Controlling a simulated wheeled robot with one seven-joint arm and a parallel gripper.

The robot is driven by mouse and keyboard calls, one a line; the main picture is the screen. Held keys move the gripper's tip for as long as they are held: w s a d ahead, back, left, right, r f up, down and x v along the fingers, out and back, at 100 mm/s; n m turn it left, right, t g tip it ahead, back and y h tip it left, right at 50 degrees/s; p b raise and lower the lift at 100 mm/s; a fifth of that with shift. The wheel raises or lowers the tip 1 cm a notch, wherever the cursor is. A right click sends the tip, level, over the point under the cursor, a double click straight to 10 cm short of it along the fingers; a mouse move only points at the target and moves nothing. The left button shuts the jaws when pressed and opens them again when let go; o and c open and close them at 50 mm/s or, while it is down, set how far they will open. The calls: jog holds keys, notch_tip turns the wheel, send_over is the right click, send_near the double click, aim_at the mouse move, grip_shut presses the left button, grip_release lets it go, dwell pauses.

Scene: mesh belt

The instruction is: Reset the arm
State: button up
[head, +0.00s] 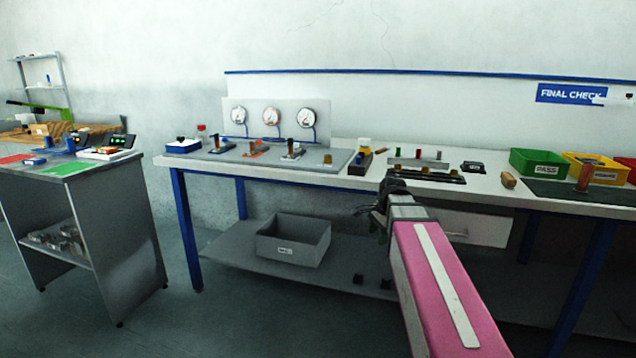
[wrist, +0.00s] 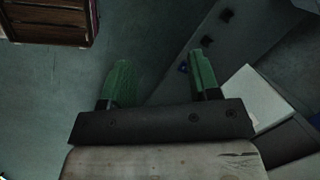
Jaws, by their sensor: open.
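My arm shows in the head view as a pink link with a pale strip, reaching from the bottom right toward the front edge of the white bench (head: 340,185). My gripper (head: 372,215) is at its far end, in front of the bench edge, and is small and dark there. In the wrist view my gripper (wrist: 160,82) has two green fingers spread well apart. Nothing is between them. Below them the wrist view shows the grey floor and the lower shelf (wrist: 190,85).
A grey bin (head: 293,240) stands on the lower shelf. Gauges (head: 270,117) and small fixtures line the bench top. A green bin (head: 540,162) and a yellow bin (head: 597,170) are at right. A side table (head: 85,210) is at left, with open floor before it.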

jog(key=s+f+n+h, duration=0.1)
jog(key=s+f+n, duration=0.5)
jog(key=f, duration=0.4)
jog(key=s+a+f+n+g+h, duration=0.1)
jog(key=s+f+n, duration=0.6)
jog(key=f, duration=0.4)
jog(key=shift+s+a+f, duration=0.15)
jog(key=shift+s, duration=0.45)
